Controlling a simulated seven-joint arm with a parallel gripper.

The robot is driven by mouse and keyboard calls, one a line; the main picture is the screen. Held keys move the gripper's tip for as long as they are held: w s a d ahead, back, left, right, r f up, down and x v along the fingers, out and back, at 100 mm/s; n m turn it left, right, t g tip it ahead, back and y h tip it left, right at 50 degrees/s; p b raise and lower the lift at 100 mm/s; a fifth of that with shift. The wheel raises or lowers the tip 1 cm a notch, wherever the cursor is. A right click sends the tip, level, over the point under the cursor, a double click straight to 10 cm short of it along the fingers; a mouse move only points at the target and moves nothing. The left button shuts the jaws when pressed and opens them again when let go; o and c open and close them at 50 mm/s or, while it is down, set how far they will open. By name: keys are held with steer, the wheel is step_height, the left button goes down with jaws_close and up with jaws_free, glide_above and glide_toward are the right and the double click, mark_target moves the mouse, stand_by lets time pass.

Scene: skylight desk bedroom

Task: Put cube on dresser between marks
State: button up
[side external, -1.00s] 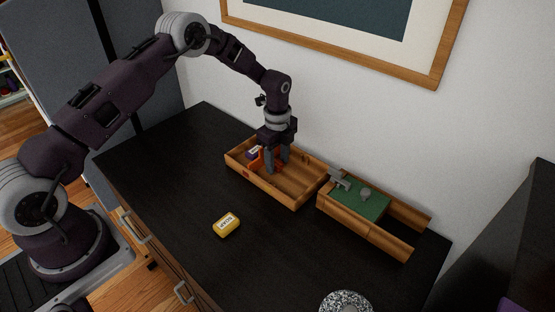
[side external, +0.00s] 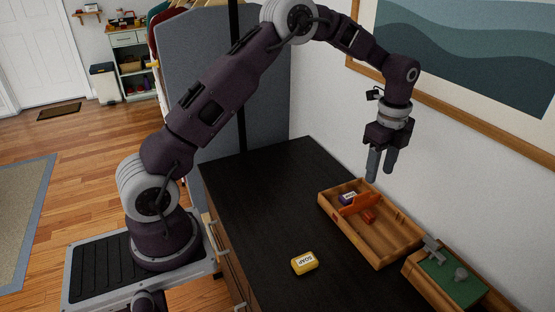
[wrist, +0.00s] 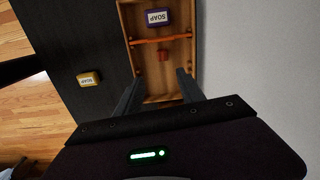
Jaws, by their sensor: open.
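A small red block (side external: 368,215), perhaps the cube, lies in the wooden tray (side external: 388,258) beside an orange divider (side external: 360,204). The block also shows in the wrist view (wrist: 163,55), just past my fingertips. My gripper (side external: 380,177) is open and empty, pointing down above the back part of the tray. In the wrist view its fingers (wrist: 159,80) straddle the tray's width with nothing between them. The dark dresser top (side external: 265,205) lies under the tray. I can make out no marks on it.
A yellow soap box (side external: 304,263) lies on the dresser, left of the tray. A purple soap box (side external: 347,198) sits behind the divider. A second wooden box (side external: 425,285) with a green panel stands at lower right. The dresser's left part is clear.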

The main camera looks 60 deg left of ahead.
steer(key=s+d+r+n+t, duration=0.2)
steer(key=s+r+n, duration=0.5)
steer(key=s+r, duration=0.8)
steer(key=s+d+n+t, duration=0.1)
steer(key=s+n+t, duration=0.2)
steer(key=s+n, duration=0.6)
steer(key=s, duration=1)
steer(key=shift+s+r+n, duration=0.3)
steer(key=shift+r+n, duration=0.05)
steer(key=shift+n, duration=0.05)
